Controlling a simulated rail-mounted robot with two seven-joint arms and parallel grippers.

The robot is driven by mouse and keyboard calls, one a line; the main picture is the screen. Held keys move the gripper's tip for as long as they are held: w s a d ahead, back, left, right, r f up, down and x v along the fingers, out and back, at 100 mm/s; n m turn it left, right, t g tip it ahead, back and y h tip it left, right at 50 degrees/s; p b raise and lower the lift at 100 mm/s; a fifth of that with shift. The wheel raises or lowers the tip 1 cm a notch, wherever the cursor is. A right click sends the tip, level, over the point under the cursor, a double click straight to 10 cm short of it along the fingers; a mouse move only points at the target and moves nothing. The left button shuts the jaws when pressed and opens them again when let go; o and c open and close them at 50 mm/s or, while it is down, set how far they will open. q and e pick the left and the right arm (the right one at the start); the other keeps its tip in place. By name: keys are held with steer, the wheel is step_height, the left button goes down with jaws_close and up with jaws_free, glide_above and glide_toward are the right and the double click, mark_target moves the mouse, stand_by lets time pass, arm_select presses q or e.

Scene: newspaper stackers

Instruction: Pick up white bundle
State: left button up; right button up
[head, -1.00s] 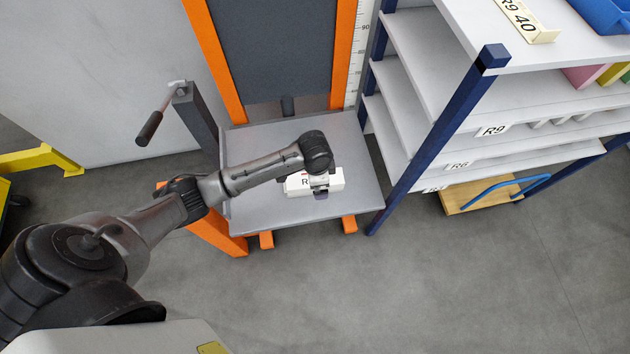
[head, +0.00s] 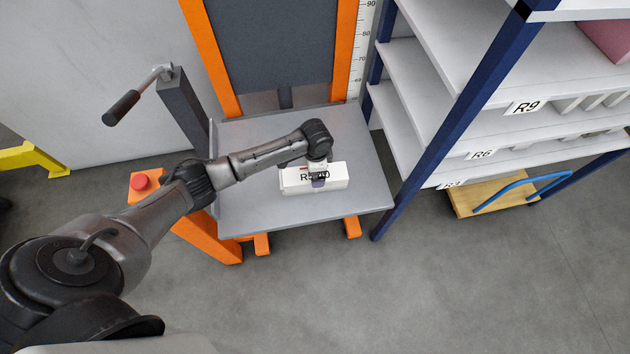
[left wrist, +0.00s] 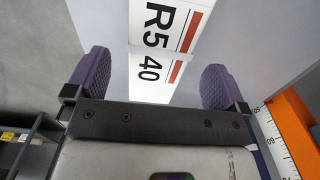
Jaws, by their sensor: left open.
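The white bundle (head: 335,178), labelled R5 40, lies on the grey lift platform (head: 255,207) in the head view. In the left wrist view the white bundle (left wrist: 150,88) shows its label between the finger pads. My left gripper (head: 318,178) is above the bundle in the head view, pointing down at it. In the left wrist view my left gripper (left wrist: 160,85) is open, with one purple pad on each side of the bundle. I cannot tell whether the pads touch it. My right gripper is not in view.
Orange uprights (head: 345,50) and a dark panel (head: 270,45) stand behind the platform. A crank post (head: 185,105) is at its left. A blue-posted shelf rack (head: 455,125) stands close on the right. The floor in front is clear.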

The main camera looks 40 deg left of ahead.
arm_select(q)
steer(key=shift+f+b, duration=0.3)
steer(key=shift+f, duration=0.55)
step_height(320, 180, down, 5)
steer(key=b, duration=0.3)
steer(key=shift+s, duration=0.1)
steer(key=shift+r, duration=0.1)
